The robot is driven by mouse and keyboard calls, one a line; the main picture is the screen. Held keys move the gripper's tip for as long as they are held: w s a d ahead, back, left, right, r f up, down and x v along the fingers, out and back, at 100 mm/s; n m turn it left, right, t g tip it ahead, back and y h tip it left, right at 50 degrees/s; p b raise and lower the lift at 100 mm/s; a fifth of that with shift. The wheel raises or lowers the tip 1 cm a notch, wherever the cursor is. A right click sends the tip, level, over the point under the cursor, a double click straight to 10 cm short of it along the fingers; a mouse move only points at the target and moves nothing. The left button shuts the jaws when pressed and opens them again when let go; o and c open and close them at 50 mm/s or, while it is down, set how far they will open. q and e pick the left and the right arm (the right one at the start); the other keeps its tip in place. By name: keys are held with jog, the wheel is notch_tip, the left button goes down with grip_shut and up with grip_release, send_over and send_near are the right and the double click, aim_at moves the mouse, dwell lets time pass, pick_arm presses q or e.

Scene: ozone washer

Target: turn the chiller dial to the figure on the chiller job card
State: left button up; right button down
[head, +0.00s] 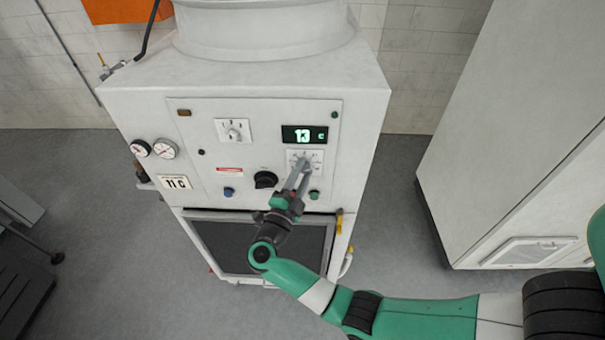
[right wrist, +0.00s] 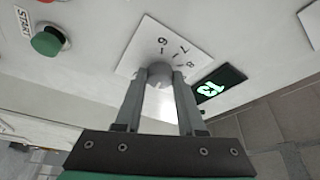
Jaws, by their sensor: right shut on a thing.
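The chiller dial (right wrist: 160,70) is a small round grey knob on a white plate (right wrist: 150,45) with figures, of which 6, 7 and 8 can be made out. My right gripper (right wrist: 159,80) is shut on the knob, one finger on each side. In the head view the right gripper (head: 301,172) reaches up to the dial plate (head: 292,154) and hides most of the dial. The lit display (head: 304,135) above it reads about 13 C, slightly blurred. A white card (head: 175,183) at the panel's lower left reads 11 with a letter like C. My left gripper is out of view.
Another white dial plate (head: 233,131), a black knob (head: 265,180), a blue button (head: 228,192) and a green button (head: 314,195) sit close by on the panel. Two gauges (head: 165,149) are at left. A large white cabinet (head: 520,130) stands right, across open floor.

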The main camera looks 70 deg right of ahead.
jog(key=shift+m, duration=0.3)
jog(key=c, duration=0.5)
grip_release()
jog(key=a+f, duration=0.1)
jog(key=a, duration=1)
jog(key=shift+s+a+f, duration=0.15)
jog(key=shift+a+f, duration=0.1)
jog(key=shift+f, duration=0.15)
